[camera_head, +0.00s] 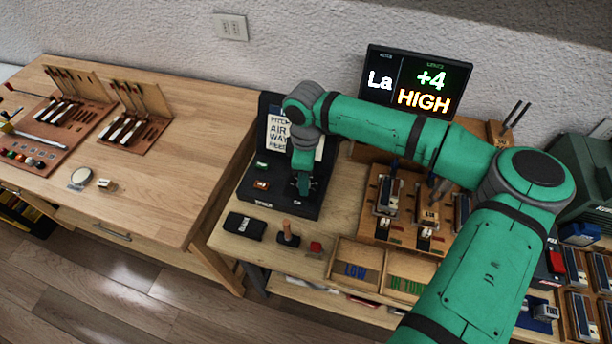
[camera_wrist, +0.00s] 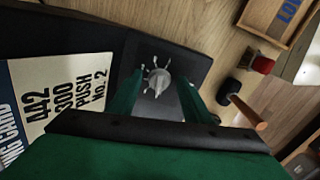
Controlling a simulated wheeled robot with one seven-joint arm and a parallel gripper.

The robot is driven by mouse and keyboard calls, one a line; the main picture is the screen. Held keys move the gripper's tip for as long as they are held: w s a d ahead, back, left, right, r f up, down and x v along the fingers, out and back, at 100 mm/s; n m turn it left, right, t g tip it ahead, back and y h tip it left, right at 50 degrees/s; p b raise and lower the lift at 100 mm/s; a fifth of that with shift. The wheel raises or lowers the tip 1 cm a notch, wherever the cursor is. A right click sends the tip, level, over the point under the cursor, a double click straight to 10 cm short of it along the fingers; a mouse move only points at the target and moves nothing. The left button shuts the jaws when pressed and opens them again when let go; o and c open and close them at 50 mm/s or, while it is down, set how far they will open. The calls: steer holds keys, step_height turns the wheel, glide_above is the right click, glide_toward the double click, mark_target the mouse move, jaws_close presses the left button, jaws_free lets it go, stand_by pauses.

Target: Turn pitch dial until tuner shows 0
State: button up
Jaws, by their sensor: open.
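The tuner screen (camera_head: 415,85) stands at the back against the wall and reads "La", "+4" and "HIGH". The pitch dial (camera_wrist: 157,84) is a pale pointed knob with marks around it on a dark panel in the wrist view. My gripper (camera_wrist: 160,98) is open, with one green finger on each side of the dial. I cannot tell whether the fingers touch it. In the head view my gripper (camera_head: 303,184) is over the right part of the black unit (camera_head: 262,190), and my wrist hides the dial.
A printed card (camera_wrist: 62,100) leans on the black unit. A tray marked LOW (camera_head: 338,282) and wooden action models (camera_head: 372,228) stand to the right.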

steer(key=shift+a, duration=0.1)
steer(key=c, duration=1)
steer(key=shift+c, duration=0.2)
steer(key=m, duration=0.4)
steer(key=shift+s, duration=0.1)
steer(key=shift+m, duration=2)
